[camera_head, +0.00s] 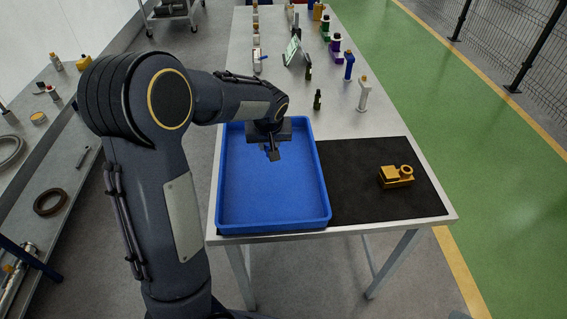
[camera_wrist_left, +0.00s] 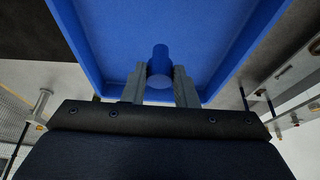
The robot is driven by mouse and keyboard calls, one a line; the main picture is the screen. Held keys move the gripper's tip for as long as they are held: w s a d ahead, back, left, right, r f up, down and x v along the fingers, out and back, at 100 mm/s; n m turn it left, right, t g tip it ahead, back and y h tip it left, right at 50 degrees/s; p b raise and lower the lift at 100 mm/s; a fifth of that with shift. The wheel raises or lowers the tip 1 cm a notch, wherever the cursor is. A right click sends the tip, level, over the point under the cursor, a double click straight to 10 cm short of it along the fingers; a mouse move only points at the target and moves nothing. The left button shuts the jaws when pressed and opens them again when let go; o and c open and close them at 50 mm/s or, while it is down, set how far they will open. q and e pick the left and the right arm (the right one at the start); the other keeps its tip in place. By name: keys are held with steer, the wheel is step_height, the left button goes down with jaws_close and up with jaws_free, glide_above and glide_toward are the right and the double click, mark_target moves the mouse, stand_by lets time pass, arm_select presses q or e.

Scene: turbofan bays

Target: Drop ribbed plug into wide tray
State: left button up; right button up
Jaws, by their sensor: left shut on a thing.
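The wide tray (camera_head: 265,200) is a blue, shallow, rectangular tray on the near left part of the table. In the left wrist view its blue floor and walls (camera_wrist_left: 110,35) fill the upper middle. My left gripper (camera_head: 271,152) is over the far half of the tray, pointing down. In the left wrist view its two grey fingers (camera_wrist_left: 159,78) are shut on a blue cylindrical plug (camera_wrist_left: 159,60). Its ribs cannot be made out. The plug is over the tray floor; its exact height above it is unclear. My right gripper is not in view.
A black mat (camera_head: 355,200) lies right of the tray, with a gold-coloured part (camera_head: 396,176) on it. Several small bottles and fittings stand along the table's far part, including a blue one (camera_head: 349,65) and a white one (camera_head: 363,93). A side bench (camera_head: 60,150) with parts is at left.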

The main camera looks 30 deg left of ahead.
arm_select(q)
steer(key=shift+f+b, duration=1.9)
steer(key=shift+f, duration=1.05)
steer(key=o, duration=1.1)
steer(key=shift+s, duration=0.1)
steer(key=shift+r, duration=0.1)
steer(key=v, duration=0.7)
steer(key=shift+s+d+r, duration=0.1)
steer(key=shift+r, duration=0.2)
steer(key=shift+s, duration=0.1)
